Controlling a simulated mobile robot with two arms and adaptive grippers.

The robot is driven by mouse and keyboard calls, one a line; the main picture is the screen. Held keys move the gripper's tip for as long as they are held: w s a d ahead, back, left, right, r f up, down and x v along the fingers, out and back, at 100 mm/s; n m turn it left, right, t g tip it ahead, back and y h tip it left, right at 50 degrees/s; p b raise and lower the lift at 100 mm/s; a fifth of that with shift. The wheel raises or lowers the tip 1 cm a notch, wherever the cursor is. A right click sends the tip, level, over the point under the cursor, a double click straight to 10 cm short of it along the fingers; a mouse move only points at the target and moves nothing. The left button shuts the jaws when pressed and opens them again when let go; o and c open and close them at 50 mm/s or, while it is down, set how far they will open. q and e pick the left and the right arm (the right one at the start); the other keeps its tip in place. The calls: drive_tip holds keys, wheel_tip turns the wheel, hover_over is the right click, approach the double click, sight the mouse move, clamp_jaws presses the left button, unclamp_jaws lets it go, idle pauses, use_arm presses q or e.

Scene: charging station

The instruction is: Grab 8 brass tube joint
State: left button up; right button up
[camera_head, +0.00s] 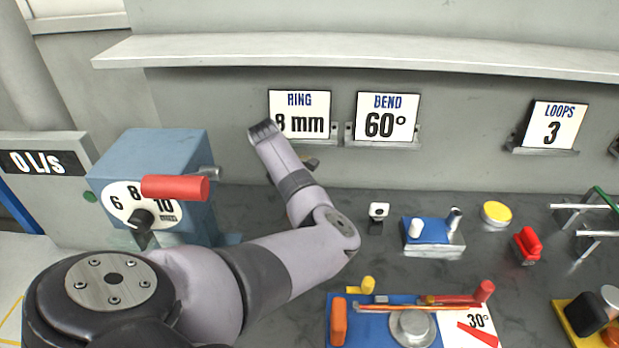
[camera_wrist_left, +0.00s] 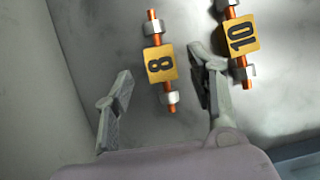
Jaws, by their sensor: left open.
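The 8 joint (camera_wrist_left: 161,62) is a copper-coloured tube with silver nuts and a yellow tag reading 8. It lies on the grey surface in the left wrist view. My left gripper (camera_wrist_left: 158,68) is open, with one finger on each side of the 8 joint. Neither finger visibly touches it; the height gap cannot be told. A similar joint tagged 10 (camera_wrist_left: 239,36) lies just right of the right finger. In the head view my left arm hides both joints and most of my gripper. My right gripper is in neither view.
A blue machine (camera_head: 160,160) with a red handle (camera_head: 175,187) stands left of my arm. A wall stands behind, with signs RING 8 mm (camera_head: 300,115), BEND 60° (camera_head: 386,117) and LOOPS 3 (camera_head: 553,125). A blue bending board (camera_head: 375,335) lies in front; small fixtures stand right.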

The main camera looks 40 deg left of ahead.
use_arm(q)
drive_tip(key=shift+x, duration=1.5)
drive_tip(key=shift+s, duration=0.1)
drive_tip(key=shift+c, duration=0.2)
clamp_jaws()
